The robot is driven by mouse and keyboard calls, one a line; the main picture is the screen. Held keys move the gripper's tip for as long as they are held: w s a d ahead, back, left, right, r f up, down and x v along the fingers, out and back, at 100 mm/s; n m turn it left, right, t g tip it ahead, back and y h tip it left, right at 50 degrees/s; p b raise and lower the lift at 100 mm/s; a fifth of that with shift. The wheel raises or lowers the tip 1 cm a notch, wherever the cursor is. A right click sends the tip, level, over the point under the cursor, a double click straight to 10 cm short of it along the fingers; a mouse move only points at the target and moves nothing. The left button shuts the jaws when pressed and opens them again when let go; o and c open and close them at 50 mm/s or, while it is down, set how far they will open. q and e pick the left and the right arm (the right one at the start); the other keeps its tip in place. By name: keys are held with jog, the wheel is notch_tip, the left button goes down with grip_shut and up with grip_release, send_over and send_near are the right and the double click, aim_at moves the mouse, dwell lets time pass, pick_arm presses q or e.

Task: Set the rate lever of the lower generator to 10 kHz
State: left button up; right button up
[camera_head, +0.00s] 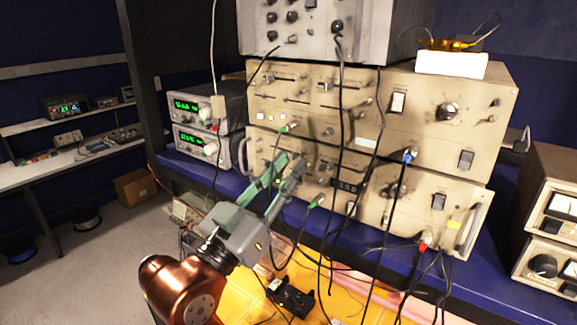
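The lower generator (465,212) is a beige instrument on the blue bench, under a similar beige unit. Its front has knobs, a small dark display (347,187), a switch (438,202) and plugged-in cables.
The upper beige unit (425,105) sits on the lower generator, with a grey instrument (300,30) on top. Black cables hang across the panels just right of my gripper. Two green-display supplies (195,143) stand to the left. A yellow mat (250,298) with small parts lies below.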

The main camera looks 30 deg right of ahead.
jog(key=v, duration=1.1)
jog(key=shift+w+a, duration=0.15)
jog(key=shift+f, duration=0.1)
